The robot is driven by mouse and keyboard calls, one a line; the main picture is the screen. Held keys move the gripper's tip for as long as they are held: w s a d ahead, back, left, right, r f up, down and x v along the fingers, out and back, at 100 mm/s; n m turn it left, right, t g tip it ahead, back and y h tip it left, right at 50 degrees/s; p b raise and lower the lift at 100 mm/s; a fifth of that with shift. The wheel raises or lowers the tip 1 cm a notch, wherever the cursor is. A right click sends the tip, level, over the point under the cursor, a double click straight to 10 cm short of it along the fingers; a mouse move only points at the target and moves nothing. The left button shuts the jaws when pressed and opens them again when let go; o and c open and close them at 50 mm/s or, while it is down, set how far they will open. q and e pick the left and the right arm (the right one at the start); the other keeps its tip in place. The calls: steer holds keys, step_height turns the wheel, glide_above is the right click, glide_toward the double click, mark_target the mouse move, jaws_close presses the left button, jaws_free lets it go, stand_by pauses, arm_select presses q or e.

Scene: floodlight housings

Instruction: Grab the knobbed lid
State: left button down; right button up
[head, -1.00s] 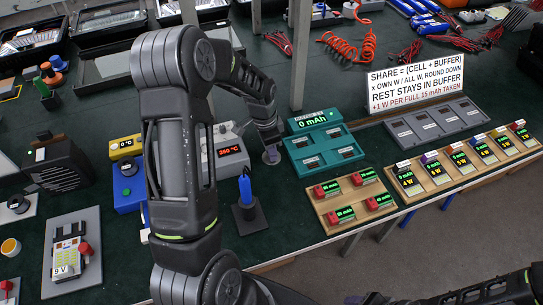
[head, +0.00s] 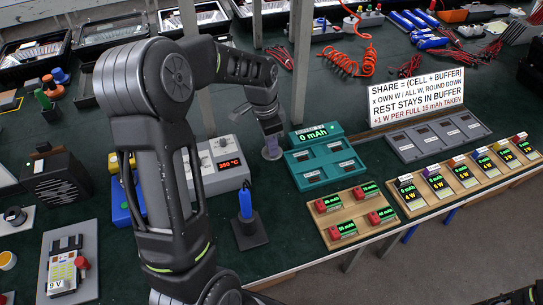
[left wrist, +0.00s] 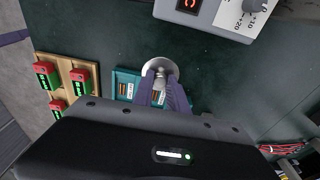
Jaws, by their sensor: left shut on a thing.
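The knobbed lid (left wrist: 157,68) is a small round, silvery metal piece in the left wrist view. It sits between the fingertips of my left gripper (left wrist: 163,88), which is shut on it. In the head view my left gripper (head: 271,147) points down just left of the teal box, low over the dark green table. The lid is mostly hidden there by the fingers, and I cannot tell whether it touches the table. My right gripper is not in view.
A teal box (head: 318,131) with a green display stands close on the right of the gripper. A grey hot plate (head: 203,160) stands to its left. A blue tool (head: 246,205) stands upright in front, near a wooden battery board (head: 356,232).

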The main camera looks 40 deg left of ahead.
arm_select(q)
steer(key=shift+r, duration=0.6)
